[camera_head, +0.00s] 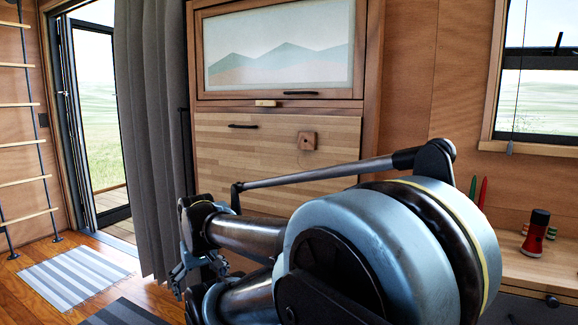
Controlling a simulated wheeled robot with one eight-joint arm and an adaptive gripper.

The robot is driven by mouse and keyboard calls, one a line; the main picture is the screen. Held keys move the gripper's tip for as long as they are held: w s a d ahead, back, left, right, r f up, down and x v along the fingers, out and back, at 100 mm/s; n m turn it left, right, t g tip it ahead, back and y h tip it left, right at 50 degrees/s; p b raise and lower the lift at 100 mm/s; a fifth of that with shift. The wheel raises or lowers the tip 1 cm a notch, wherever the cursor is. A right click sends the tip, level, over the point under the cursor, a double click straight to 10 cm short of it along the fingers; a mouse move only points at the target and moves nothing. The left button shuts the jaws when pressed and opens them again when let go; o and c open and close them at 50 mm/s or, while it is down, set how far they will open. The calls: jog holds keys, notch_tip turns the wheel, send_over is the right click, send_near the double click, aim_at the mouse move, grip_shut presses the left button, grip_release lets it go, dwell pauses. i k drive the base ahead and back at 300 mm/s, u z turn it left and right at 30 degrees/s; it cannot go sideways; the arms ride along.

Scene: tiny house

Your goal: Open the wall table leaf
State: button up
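The wall table leaf (220,150) is a light wood-strip panel, upright and flat against the wall below a framed mountain picture. It has a dark handle (243,126) at its upper left and a square wooden piece (307,140) with a dark centre towards its right. A small pale wooden block (265,103) sits at its top edge. My arm covers the leaf's lower part. My gripper (187,272) is low at the left end of my arm, in front of the grey curtain and left of the leaf. Its fingers are small and partly hidden, so I cannot tell its opening.
The mountain-picture panel (280,55) has its own dark handle (300,92). A grey curtain (150,120) hangs beside an open glass door (98,110). A counter (555,265) at right holds a red-and-black object (536,232). Striped rugs (72,275) lie on the floor.

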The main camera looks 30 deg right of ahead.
aim_at(232, 148)
jog(key=z, duration=1.1)
jog(key=k, duration=0.85)
jog(key=u, duration=0.4)
jog(key=i, duration=0.5)
jog(key=z, duration=0.05)
